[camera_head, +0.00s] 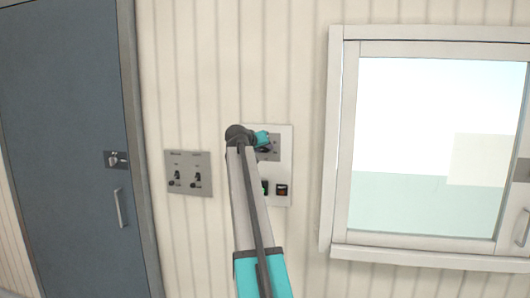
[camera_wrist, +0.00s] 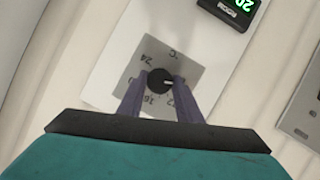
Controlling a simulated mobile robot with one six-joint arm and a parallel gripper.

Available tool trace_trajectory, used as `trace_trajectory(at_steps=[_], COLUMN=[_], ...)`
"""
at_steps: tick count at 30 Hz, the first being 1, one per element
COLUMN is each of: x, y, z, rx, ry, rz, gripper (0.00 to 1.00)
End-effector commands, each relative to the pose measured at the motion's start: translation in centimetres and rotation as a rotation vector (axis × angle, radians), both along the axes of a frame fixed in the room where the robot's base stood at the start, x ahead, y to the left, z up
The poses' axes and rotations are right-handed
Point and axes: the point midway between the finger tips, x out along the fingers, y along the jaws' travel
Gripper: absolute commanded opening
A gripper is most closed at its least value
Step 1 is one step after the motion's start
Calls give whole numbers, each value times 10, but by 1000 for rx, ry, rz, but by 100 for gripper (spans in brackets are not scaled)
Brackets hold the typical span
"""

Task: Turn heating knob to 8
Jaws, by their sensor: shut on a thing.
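The heating knob (camera_wrist: 160,80) is a round black dial with a light pointer mark. It sits on a grey square plate (camera_wrist: 190,60) printed with "°C" and numbers, of which 24, 16 and 12 can be made out. The pointer faces right in the wrist view, near the 12 side; its exact setting is unclear. My gripper (camera_wrist: 157,92) has its two purple fingers on either side of the knob, shut on it. In the head view my gripper (camera_head: 264,143) is at the white wall panel (camera_head: 283,186), and my arm hides the knob.
A blue-grey door (camera_head: 70,220) is far left; a window (camera_head: 430,150) is right.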

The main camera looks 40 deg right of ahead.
Motion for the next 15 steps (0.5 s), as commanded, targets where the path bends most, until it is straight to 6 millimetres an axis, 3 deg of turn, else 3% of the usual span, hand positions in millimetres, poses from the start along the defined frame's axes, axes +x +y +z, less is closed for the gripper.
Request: trace_trajectory(at_steps=[15], x=[2], y=[2], z=[-4], rx=[-81], ry=[141], rz=[4], gripper=[9])
